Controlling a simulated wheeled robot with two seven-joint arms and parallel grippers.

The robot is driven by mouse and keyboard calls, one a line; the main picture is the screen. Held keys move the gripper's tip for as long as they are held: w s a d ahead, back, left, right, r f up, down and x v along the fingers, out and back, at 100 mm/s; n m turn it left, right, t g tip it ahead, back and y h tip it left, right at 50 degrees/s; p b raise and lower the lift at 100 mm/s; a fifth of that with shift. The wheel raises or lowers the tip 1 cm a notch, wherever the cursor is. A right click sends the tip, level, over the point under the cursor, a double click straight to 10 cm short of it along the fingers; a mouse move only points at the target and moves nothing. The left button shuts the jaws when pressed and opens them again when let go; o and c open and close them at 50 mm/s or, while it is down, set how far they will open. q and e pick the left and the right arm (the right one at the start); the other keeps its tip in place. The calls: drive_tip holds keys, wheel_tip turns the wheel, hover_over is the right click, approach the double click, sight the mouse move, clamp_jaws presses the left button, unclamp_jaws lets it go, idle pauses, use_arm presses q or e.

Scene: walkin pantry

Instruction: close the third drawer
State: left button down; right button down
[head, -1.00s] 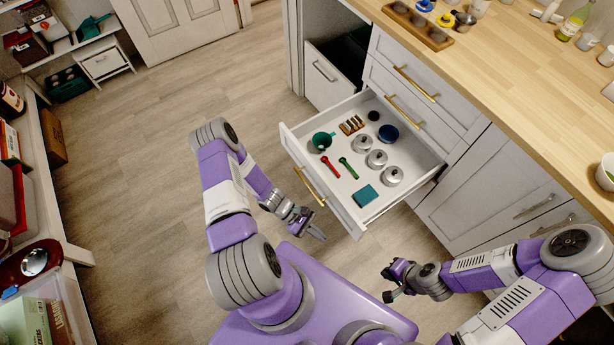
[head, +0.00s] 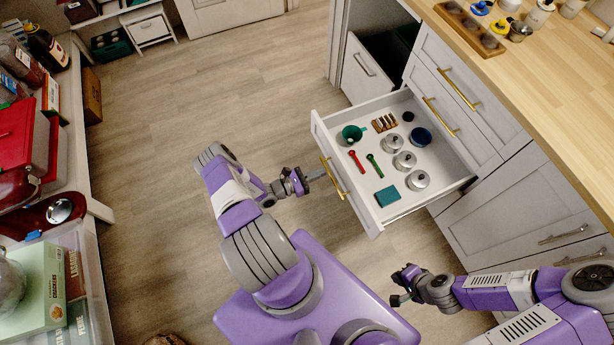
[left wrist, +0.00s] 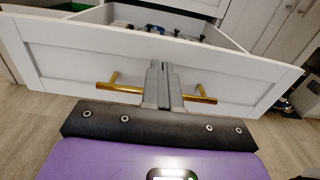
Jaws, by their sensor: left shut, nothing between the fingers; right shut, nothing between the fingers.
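The third drawer (head: 386,205) is pulled far out of the white cabinet, below two shut drawers. Its brass handle (head: 335,179) is on the front panel, which also shows in the left wrist view (left wrist: 225,68) with the handle (left wrist: 120,87). My left gripper (head: 324,174) is shut and empty, its fingertips at the drawer front by the middle of the handle; I cannot tell if they touch. The fingers (left wrist: 160,70) cover the handle's middle in the left wrist view. My right gripper (head: 394,288) is shut and empty, low in front of the cabinet, apart from the drawer.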

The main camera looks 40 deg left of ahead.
sight(341, 165)
use_arm(q)
drive_tip(key=b+x, duration=0.1)
drive_tip(key=x, duration=0.5)
drive_tip(key=shift+d, duration=0.1)
